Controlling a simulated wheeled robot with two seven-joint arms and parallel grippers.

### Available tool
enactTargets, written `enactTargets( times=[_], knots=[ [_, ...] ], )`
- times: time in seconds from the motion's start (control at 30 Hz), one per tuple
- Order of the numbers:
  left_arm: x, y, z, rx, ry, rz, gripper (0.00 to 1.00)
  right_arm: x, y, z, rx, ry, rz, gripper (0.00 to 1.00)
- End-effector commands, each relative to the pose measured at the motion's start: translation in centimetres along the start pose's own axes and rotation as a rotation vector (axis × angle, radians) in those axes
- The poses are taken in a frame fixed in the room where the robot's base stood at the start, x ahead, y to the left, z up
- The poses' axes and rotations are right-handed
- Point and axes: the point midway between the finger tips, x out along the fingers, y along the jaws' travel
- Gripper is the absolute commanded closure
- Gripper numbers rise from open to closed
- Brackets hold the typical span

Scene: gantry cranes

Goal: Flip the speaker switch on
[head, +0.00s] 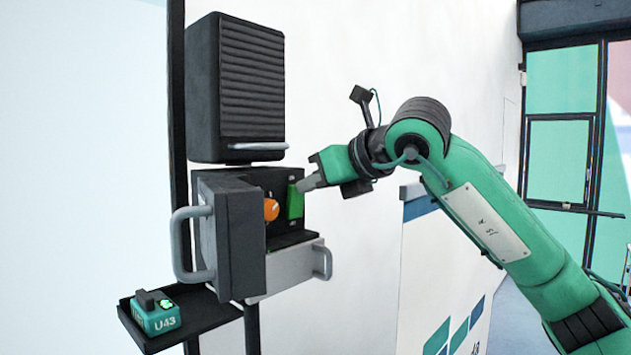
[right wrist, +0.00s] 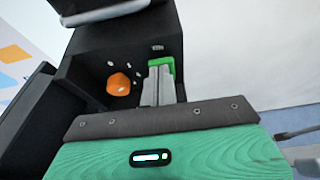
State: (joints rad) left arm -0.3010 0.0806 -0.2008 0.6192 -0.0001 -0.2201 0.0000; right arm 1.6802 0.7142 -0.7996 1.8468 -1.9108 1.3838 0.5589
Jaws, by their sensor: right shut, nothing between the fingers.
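A black box (head: 262,183) hangs on a dark post with its thick door open to the left. Inside it are an orange knob (head: 271,209) and a green switch (head: 294,204). My right gripper (head: 303,186) comes in from the right, shut and empty, with its fingertips at the green switch. In the right wrist view, the shut fingers (right wrist: 157,84) cover much of the green switch (right wrist: 163,62), and the orange knob (right wrist: 119,84) is left of them. I cannot tell whether the fingers touch the switch. My left gripper is out of view.
A ribbed black speaker-like unit (head: 237,88) sits above the box. The open door (head: 240,240) with its grey handle stands left of the inside. A grey drawer (head: 285,270) is below. A small shelf (head: 205,315) holds a teal device (head: 158,318).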

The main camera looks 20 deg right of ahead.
Motion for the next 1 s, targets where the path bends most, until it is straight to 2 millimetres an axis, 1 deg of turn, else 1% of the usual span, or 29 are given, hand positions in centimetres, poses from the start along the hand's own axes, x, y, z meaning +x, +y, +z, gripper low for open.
enactTargets(
  times=[0.13,0.3,0.37,0.57,1.0],
  knots=[
    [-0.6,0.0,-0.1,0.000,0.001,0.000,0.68,0.1,0.0,0.5,0.001,0.024,0.001,1.00],
    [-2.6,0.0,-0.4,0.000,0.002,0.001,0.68,0.8,0.1,1.9,0.001,0.144,0.000,1.00],
    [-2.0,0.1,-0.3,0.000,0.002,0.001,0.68,1.1,0.0,1.1,0.000,0.154,-0.001,1.00],
    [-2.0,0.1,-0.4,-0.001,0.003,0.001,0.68,1.0,0.0,1.1,0.000,0.151,-0.001,1.00],
    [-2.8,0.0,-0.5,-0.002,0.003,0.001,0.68,0.4,0.0,2.6,0.000,0.149,0.000,1.00]
  ],
)
